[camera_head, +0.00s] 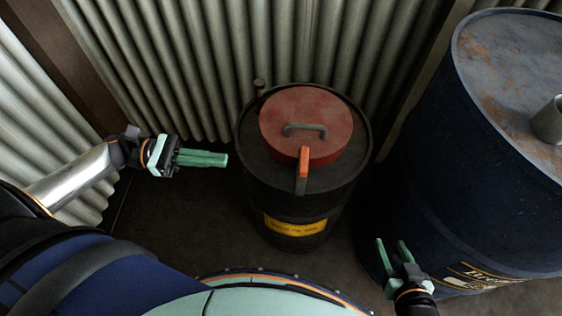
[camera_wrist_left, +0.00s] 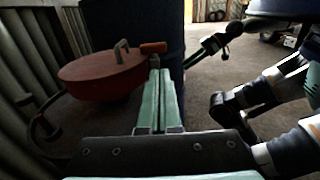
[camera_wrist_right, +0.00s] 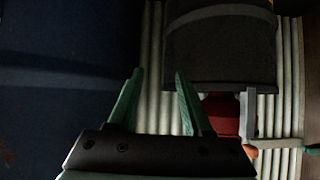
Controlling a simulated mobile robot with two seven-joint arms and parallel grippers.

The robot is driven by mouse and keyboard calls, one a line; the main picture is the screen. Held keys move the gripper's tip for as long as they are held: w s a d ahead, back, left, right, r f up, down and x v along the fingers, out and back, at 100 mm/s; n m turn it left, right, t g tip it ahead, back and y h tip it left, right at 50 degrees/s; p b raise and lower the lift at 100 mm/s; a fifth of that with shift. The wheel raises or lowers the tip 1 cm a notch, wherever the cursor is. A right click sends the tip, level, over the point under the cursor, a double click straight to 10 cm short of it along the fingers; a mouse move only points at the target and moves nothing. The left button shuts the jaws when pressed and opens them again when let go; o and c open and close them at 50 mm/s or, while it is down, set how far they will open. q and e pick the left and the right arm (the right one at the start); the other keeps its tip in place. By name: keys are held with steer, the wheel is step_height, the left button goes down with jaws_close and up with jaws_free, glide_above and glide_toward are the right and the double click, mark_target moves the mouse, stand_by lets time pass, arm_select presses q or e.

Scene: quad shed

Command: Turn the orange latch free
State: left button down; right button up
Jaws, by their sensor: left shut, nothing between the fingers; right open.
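The orange latch (camera_head: 303,168) is a short bar on the near edge of a round red lid (camera_head: 290,112). The lid has a grey handle (camera_head: 305,128) and sits on a black drum (camera_head: 298,205). In the left wrist view the orange latch (camera_wrist_left: 153,47) shows beside the red lid (camera_wrist_left: 100,75), beyond the fingers. My left gripper (camera_head: 226,160) is shut and empty, left of the drum and apart from it. My right gripper (camera_head: 391,244) is open and empty, low at the right, in front of the blue barrel and apart from the latch.
A large blue barrel (camera_head: 430,190) with a rusty top stands close on the right of the drum. Corrugated metal walls (camera_head: 200,60) close off the back and left. Dark floor (camera_head: 185,215) is bare left of the drum.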

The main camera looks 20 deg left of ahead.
mark_target(298, 166)
arm_select(q)
steer(key=x, duration=1.3)
steer(key=shift+w+d, duration=0.1)
steer(key=shift+d, duration=0.3)
arm_select(e)
steer(key=shift+s+f+g, duration=0.6)
steer(key=shift+s+f, duration=0.25)
steer(key=shift+f, duration=0.1)
steer(key=shift+a, duration=0.1)
arm_select(q)
steer(key=shift+d+n+t+y+p, duration=0.15)
steer(key=shift+n+t+y+p, duration=0.15)
steer(key=shift+n+t+p, duration=0.3)
arm_select(e)
steer(key=shift+s+a+f+g, duration=0.1)
steer(key=shift+s+f+g, duration=0.3)
steer(key=shift+s+f, duration=0.1)
